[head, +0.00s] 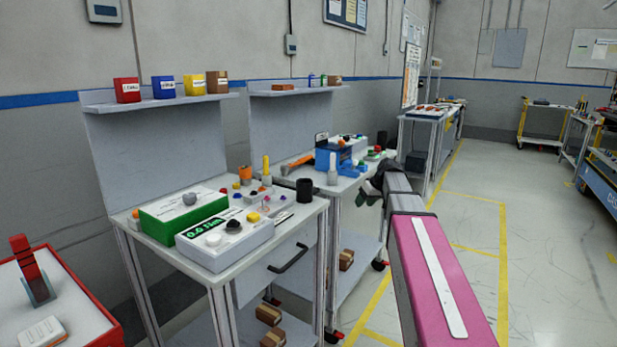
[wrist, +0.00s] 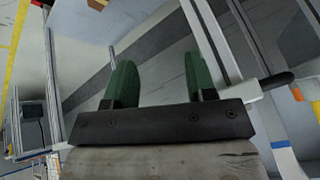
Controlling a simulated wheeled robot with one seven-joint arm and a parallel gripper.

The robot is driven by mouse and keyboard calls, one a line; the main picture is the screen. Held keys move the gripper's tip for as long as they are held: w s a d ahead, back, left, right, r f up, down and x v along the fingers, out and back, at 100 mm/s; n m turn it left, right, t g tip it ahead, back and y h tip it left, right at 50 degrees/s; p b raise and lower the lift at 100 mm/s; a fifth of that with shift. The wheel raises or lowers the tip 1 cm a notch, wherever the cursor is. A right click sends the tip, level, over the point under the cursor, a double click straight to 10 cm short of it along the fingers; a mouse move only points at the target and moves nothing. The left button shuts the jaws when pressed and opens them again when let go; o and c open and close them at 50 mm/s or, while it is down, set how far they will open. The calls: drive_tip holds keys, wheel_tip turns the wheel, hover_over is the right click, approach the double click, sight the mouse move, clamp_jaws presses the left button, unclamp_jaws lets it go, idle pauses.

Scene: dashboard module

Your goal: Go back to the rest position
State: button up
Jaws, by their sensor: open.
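My gripper (wrist: 155,85) shows in the wrist view with its two green fingers apart and nothing between them. Beyond the fingers are a grey surface and pale posts, which look like part of a workbench frame. In the head view my pink and grey arm reaches forward on the right side, and its dark end (head: 372,187) is beside the right edge of the second workbench (head: 345,190). The fingers are too small there to make out clearly. I cannot tell whether the arm's end touches the bench.
The nearer workbench (head: 300,232) carries a green and white module (head: 225,243), a black cup (head: 305,190) and several small coloured parts. Colored bins (head: 164,87) stand on its shelf. A red-rimmed table (head: 90,295) is at the lower left. The floor (head: 540,220) on the right is clear.

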drive_tip(key=s+a+f+m+g+h, duration=0.1)
drive_tip(key=s+a+f+m+h, duration=0.1)
drive_tip(key=s+f, duration=1)
drive_tip(key=s+a+f+m+g+h, duration=0.2)
drive_tip(key=s+f+m, duration=0.1)
drive_tip(key=s+f, duration=0.9)
drive_tip(key=s, duration=0.5)
drive_tip(key=shift+m+g+h, duration=0.3)
drive_tip(key=shift+h, duration=0.1)
drive_tip(key=shift+o, duration=0.3)
drive_tip(key=shift+a+f, duration=0.1)
